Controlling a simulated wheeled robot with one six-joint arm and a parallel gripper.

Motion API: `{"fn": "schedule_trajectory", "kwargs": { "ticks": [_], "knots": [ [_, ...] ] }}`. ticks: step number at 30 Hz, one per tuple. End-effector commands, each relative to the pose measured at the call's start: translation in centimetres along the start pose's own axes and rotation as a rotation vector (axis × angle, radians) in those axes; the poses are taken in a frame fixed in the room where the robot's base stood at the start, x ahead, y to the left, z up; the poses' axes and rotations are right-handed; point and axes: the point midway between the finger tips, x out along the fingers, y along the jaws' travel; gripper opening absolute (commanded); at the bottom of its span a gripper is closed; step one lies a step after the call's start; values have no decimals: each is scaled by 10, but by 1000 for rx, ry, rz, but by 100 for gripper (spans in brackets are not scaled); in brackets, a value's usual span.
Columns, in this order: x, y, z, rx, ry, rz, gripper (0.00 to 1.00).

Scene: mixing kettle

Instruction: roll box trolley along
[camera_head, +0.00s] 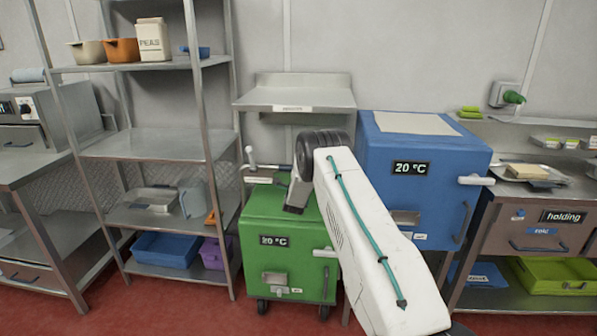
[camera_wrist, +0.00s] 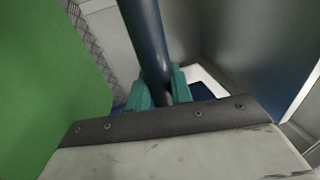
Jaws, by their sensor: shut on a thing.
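The box trolley is a green box (camera_head: 282,245) on black casters, standing on the red floor in the head view. Its front has a 20 °C display, a small tray and a white lever at the right. My arm covers its upper right part. In the wrist view its green side (camera_wrist: 50,75) fills the left. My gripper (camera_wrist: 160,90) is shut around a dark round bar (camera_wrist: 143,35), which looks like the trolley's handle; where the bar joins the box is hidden. In the head view my gripper is hidden behind my arm.
A blue 20 °C box (camera_head: 425,170) stands close to the trolley's right. A metal rack (camera_head: 160,145) with tubs stands to the left. A steel wall shelf (camera_head: 295,95) is behind. A holding drawer unit (camera_head: 540,225) is at far right. Red floor (camera_head: 190,305) is clear in front.

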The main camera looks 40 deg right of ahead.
Motion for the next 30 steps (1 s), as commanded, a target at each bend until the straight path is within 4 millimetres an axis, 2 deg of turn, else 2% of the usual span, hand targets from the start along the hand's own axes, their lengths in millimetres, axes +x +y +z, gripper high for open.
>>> {"fn": "schedule_trajectory", "kwargs": {
  "ticks": [11,12,14,23,26,30],
  "knots": [
    [5,0,-6,-2,-2,1,0],
    [5,0,-6,-2,-2,1,24],
    [5,0,-7,-2,-1,1,41],
    [4,1,-10,-3,4,1,41],
    [-4,1,-9,-3,3,2,41],
    [-27,1,-8,-3,1,3,41]
  ]
}}
